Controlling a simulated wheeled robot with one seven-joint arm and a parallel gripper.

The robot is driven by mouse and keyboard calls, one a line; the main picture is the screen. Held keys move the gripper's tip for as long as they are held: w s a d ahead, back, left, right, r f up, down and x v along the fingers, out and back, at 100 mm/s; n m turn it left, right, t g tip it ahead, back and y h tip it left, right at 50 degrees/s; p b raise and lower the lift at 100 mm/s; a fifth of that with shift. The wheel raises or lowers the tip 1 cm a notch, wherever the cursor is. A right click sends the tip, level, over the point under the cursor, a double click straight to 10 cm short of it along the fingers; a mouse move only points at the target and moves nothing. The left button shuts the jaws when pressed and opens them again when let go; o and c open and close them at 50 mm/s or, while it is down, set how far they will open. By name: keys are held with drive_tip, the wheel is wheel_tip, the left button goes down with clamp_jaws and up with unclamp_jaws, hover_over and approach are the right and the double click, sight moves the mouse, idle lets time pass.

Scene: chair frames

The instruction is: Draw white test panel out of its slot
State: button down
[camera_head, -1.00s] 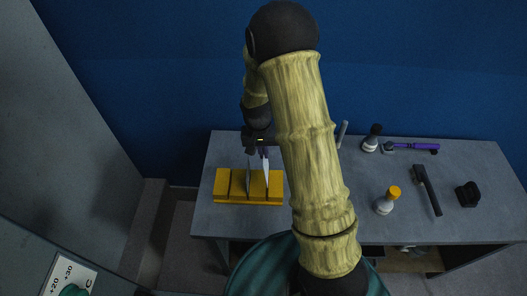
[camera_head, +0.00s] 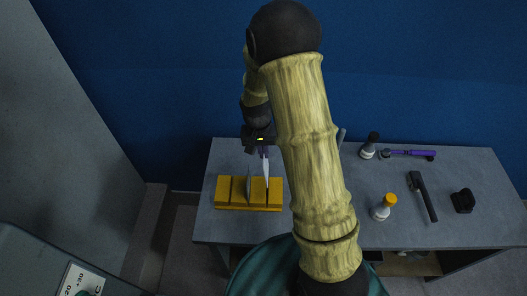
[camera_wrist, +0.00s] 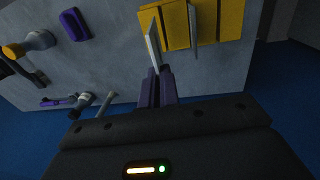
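The white test panel (camera_head: 266,173) is a thin pale plate standing upright at the right part of the yellow slotted block (camera_head: 222,193). In the wrist view, the white panel (camera_wrist: 153,44) runs from the yellow block (camera_wrist: 232,20) to my purple fingertips. My gripper (camera_head: 262,151) is above the block. In the wrist view, my gripper (camera_wrist: 157,76) has its fingers close together on the panel's near end. Whether the panel's lower edge is inside its slot I cannot tell. A second, greyer panel (camera_head: 248,183) stands in the block to the left; it also shows in the wrist view (camera_wrist: 193,24).
The grey table (camera_head: 320,225) has an orange-capped bottle (camera_head: 383,208), a dark-capped bottle (camera_head: 369,146), a purple tool (camera_head: 409,153), a black tool (camera_head: 422,196) and a black block (camera_head: 463,201) on the right. A blue wall stands behind.

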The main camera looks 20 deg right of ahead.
drive_tip(key=shift+r+p, duration=0.6)
drive_tip(key=shift+r, duration=0.4)
drive_tip(key=shift+a, duration=0.1)
drive_tip(key=w+a, duration=0.4)
drive_tip(key=a, duration=0.9)
drive_tip(key=shift+w+a+p, duration=0.15)
drive_tip(key=shift+w+p, duration=0.05)
drive_tip(key=shift+p, duration=0.15)
idle(1.2)
drive_tip(key=shift+f, duration=0.1)
